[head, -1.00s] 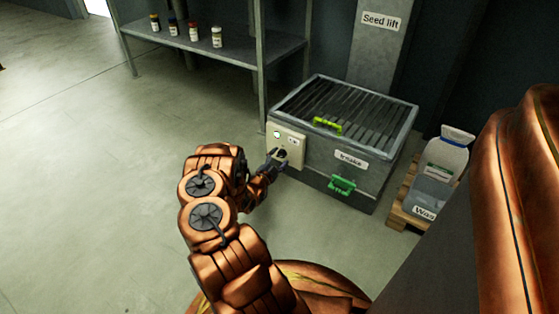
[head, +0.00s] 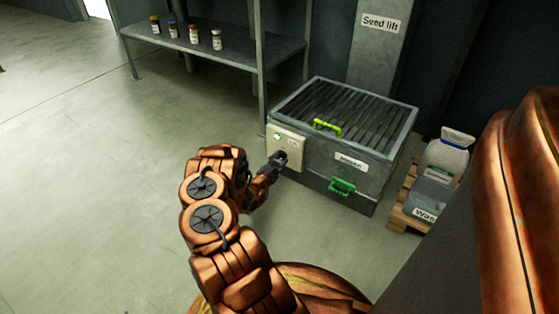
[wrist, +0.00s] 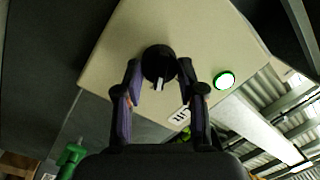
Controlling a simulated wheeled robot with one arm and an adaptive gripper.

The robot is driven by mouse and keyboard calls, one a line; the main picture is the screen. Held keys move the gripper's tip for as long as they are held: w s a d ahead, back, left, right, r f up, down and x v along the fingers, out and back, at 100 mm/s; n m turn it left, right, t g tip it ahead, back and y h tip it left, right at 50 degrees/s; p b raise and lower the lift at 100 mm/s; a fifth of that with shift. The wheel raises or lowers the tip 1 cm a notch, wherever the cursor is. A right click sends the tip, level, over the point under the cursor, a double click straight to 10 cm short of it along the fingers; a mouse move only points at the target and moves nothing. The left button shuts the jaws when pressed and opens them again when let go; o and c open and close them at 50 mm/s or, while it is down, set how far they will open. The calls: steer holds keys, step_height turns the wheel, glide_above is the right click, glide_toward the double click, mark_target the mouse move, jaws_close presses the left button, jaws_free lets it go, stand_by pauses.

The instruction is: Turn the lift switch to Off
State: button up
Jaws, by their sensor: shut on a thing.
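The lift switch is a round black knob (wrist: 158,62) with a white pointer mark, on a cream switch box (head: 287,138) at the left end of the grey intake bin. In the wrist view the pointer faces down toward my gripper. My gripper (wrist: 160,72) has one finger on each side of the knob and is shut on it. The knob is hard to make out behind my gripper (head: 279,158) in the head view. A green-rimmed lamp (wrist: 225,80) on the box glows white. A small label (wrist: 180,115) is too small to read.
The intake bin (head: 325,158) has a barred top, a yellow-green handle (head: 327,125) and a green front handle (head: 342,187). A shelf (head: 232,50) with several small jars stands behind left. The left floor is clear.

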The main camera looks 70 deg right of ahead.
steer(key=shift+r+n+p, duration=0.1)
steer(key=shift+n+p, duration=0.3)
steer(key=shift+p, duration=0.2)
steer(key=shift+w+r+n+p, duration=0.1)
steer(key=shift+r+n+p, duration=0.1)
steer(key=shift+n+p, duration=0.85)
steer(key=shift+n+y+p, duration=0.3)
steer(key=shift+n+p, duration=0.85)
steer(key=n+p, duration=0.1)
steer(key=n, duration=0.1)
steer(key=shift+f+n, duration=0.15)
steer(key=shift+n, duration=0.15)
steer(key=shift+w+n+g+y+p, duration=0.1)
steer(key=shift+n+g+y+p, duration=0.25)
steer(key=shift+n, duration=1.35)
steer(key=o, duration=1.2)
steer(key=shift+c, duration=0.2)
